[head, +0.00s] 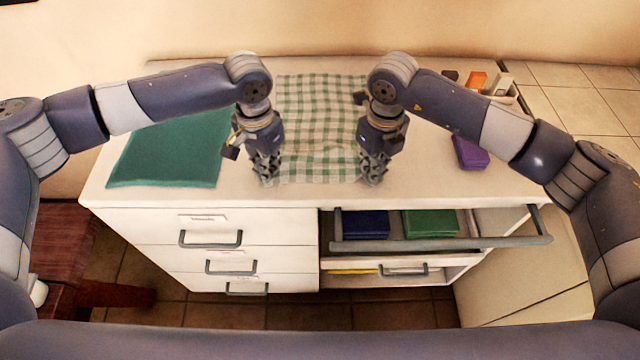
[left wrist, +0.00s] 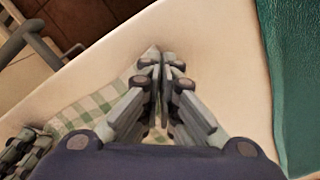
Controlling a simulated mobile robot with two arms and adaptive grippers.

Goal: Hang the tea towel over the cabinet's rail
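The tea towel (head: 318,110), green-and-white checked, lies on the white cabinet top, with a crease near its front edge. My left gripper (head: 268,178) is at its front left corner; in the left wrist view the fingers (left wrist: 161,62) are closed together with a bit of the towel (left wrist: 100,105) showing at their tips. My right gripper (head: 373,178) is at the front right corner, its fingers close together on the cloth. The cabinet's rail (head: 440,243) is a grey bar along the front right, below the top.
A teal cloth (head: 170,152) lies on the left of the top. A purple folded cloth (head: 470,153) and small items in a caddy (head: 500,84) are on the right. Blue (head: 365,224) and green (head: 430,223) folded cloths sit behind the rail. Drawers with handles (head: 210,240) fill the left front.

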